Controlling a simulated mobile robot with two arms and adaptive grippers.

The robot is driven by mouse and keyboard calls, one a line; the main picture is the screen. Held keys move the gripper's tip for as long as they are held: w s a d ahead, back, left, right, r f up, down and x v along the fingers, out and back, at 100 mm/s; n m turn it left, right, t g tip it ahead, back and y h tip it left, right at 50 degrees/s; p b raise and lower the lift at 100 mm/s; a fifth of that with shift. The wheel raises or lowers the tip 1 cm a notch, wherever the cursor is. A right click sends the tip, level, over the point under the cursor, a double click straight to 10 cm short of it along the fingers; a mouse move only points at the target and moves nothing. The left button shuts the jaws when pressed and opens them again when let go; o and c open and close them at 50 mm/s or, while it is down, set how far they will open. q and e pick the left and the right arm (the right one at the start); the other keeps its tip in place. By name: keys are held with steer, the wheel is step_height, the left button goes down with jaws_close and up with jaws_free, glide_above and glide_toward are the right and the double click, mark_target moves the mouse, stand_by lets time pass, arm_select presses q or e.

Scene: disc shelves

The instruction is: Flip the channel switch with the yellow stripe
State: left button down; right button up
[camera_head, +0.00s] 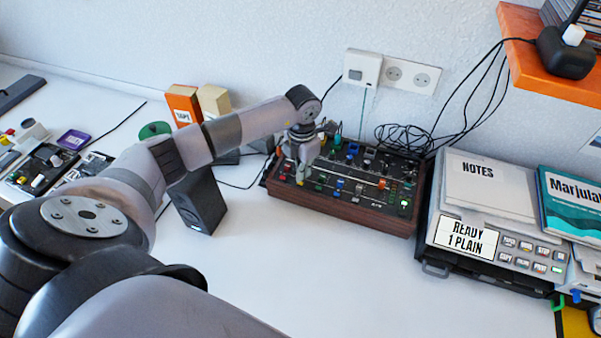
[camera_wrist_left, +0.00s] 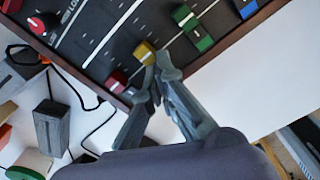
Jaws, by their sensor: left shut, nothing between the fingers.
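The mixer (camera_head: 345,214) is a black panel of knobs and coloured caps in a brown wooden case, on the white table; its panel also shows close up in the left wrist view (camera_wrist_left: 112,42). A small yellow cap (camera_wrist_left: 145,52) sits near the panel's edge, between a pink-red cap (camera_wrist_left: 116,81) and a green cap (camera_wrist_left: 195,38). I cannot make out a separate stripe. My left gripper (camera_head: 302,172) is shut and empty over the mixer's left front part. Its fingertips (camera_wrist_left: 156,78) are right beside the yellow cap; I cannot tell whether they touch. My right gripper is out of view.
A black speaker (camera_head: 201,203) stands left of the mixer, below my left arm. A grey machine (camera_head: 480,232) with papers and a book stands close to its right. Black cables (camera_head: 402,138) lie behind. The table in front of the mixer is clear.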

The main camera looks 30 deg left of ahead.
arm_select(q)
steer(key=shift+r+p, duration=0.45)
steer(key=shift+r, duration=0.15)
step_height(320, 180, up, 6)
steer(key=p, duration=0.3)
steer(key=shift+f, duration=0.25)
steer(key=shift+s+f, duration=0.1)
